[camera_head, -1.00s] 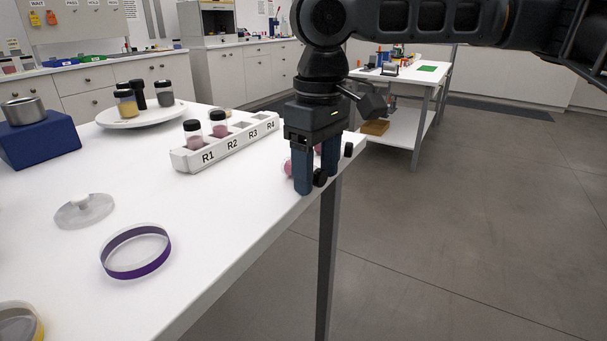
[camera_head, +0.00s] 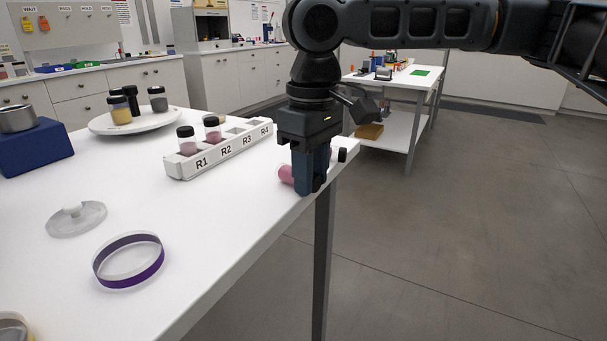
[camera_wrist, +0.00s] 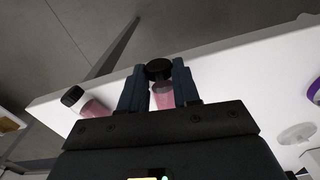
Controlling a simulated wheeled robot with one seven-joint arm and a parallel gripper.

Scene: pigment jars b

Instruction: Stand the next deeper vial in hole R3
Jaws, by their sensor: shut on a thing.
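My gripper (camera_head: 311,188) points down at the table's right edge, shut on a pink vial with a black cap. The vial's pink body (camera_head: 286,173) lies on its side and sticks out left of the fingers. In the wrist view, its black cap (camera_wrist: 158,68) and pink body (camera_wrist: 163,97) show between the fingers. A second pink vial (camera_wrist: 94,108) lies beside it; its black cap (camera_head: 342,155) shows right of my gripper. The white rack (camera_head: 205,163) has black-capped pink vials upright in R1 (camera_head: 187,143) and R2 (camera_head: 212,130). R3 (camera_head: 238,130) and R4 look empty.
A white round plate (camera_head: 160,123) behind the rack holds several dark-capped jars. A blue block with a metal cup (camera_head: 18,118), a clear lid (camera_head: 77,220) and a purple-banded ring (camera_head: 128,272) stand left. The table drops off at right.

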